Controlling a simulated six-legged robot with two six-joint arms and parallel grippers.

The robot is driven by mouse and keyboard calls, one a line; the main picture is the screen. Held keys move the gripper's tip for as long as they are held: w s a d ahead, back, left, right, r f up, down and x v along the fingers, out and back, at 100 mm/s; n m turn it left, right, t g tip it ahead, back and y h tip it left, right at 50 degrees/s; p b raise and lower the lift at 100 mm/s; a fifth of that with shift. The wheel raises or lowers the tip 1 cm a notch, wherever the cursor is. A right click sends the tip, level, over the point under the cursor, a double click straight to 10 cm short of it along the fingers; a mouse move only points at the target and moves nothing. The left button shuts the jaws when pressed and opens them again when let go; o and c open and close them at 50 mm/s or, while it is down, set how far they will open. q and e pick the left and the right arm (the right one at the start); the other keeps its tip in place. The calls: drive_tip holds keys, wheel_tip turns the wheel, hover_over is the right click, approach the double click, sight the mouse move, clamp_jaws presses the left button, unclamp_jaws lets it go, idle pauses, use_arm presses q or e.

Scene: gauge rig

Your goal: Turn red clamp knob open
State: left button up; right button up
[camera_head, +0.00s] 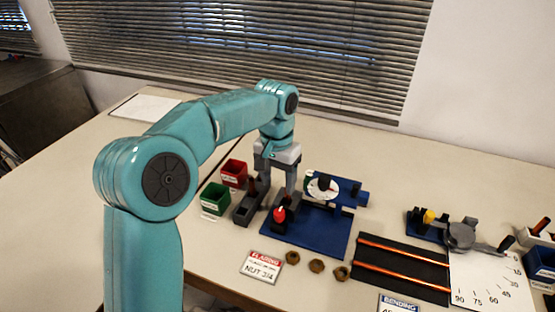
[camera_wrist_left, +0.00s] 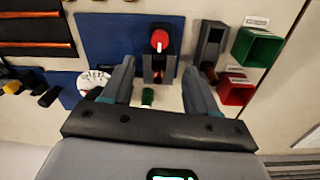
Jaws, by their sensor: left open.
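The red clamp knob (camera_head: 279,214) sits on a dark clamp at the left part of a blue base plate (camera_head: 315,238). In the left wrist view the red knob (camera_wrist_left: 160,40) is near the top middle, with a pale mark across it. My left gripper (camera_head: 275,188) is open and empty, pointing down just behind the knob. In the wrist view its two fingers (camera_wrist_left: 160,72) stand apart, with the knob beyond their tips and roughly midway between them. The knob appears apart from both fingers. My right gripper is in neither view.
A grey block (camera_head: 247,208) with a dark-handled tool, a green bin (camera_head: 214,199) and a red bin (camera_head: 234,174) stand left of the clamp. A white dial (camera_head: 323,188) is behind right. Brass nuts (camera_head: 317,266) and a flaring sign (camera_head: 262,267) lie in front.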

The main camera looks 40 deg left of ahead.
use_arm(q)
wheel_tip(320, 180, up, 6)
drive_tip(key=shift+f+p, duration=0.25)
drive_tip(key=shift+p, duration=0.15)
